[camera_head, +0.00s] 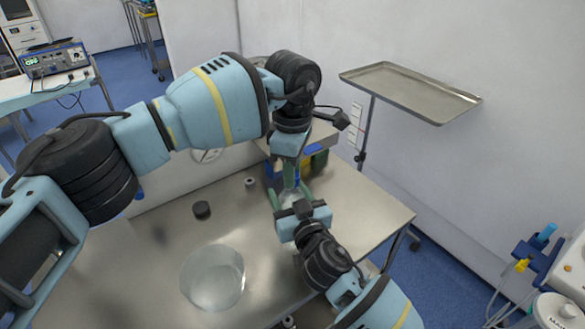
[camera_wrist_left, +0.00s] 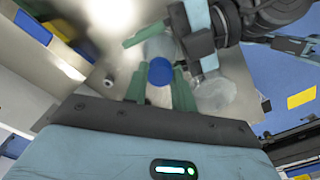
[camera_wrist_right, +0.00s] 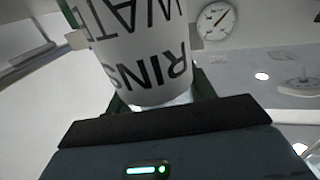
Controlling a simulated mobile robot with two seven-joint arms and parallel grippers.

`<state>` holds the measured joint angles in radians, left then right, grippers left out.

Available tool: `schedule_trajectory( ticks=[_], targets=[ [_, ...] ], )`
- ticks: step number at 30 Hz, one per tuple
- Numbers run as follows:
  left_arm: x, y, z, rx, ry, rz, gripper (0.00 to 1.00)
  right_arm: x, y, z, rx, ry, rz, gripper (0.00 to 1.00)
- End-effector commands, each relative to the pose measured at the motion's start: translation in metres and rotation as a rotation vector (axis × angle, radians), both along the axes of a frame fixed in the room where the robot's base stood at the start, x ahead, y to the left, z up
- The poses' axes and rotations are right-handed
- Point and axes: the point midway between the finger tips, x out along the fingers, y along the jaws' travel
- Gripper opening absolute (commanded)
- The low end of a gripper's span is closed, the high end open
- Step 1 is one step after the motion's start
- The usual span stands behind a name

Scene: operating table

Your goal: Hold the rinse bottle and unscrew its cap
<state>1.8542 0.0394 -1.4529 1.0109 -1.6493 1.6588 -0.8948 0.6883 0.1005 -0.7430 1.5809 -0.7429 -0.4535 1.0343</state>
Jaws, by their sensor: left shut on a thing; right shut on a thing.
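The rinse bottle (camera_head: 290,197) is held above the operating table and is mostly hidden by my grippers in the head view. Its white label (camera_wrist_right: 142,55) fills the top of the right wrist view, with upside-down lettering reading RINSE WATER. The blue cap (camera_wrist_left: 160,71) shows in the left wrist view. My left gripper (camera_wrist_left: 159,88) comes down from above, its green fingers shut on either side of the cap. My right gripper (camera_head: 290,196) comes from the front right and is shut around the bottle body below the cap.
The metal table (camera_head: 160,245) bears a clear bowl (camera_head: 213,278) at the front, a dark round piece (camera_head: 202,210) and a small grey piece (camera_head: 250,183). A box (camera_head: 319,158) stands close behind the bottle. A steel tray on a stand (camera_head: 410,92) is at the back right.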

Motion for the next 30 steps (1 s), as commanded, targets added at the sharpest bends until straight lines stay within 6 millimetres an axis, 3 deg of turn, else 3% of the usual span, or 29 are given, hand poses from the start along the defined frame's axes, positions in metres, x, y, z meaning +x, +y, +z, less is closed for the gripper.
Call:
schedule_trajectory(
  ticks=[30],
  targets=[
    [-0.0005, -0.0006, 0.0007, 0.002, 0.002, 1.616, 0.00, 0.0006, -0.0010, -0.0006, 0.001, 0.003, -0.003, 0.00]
  ],
)
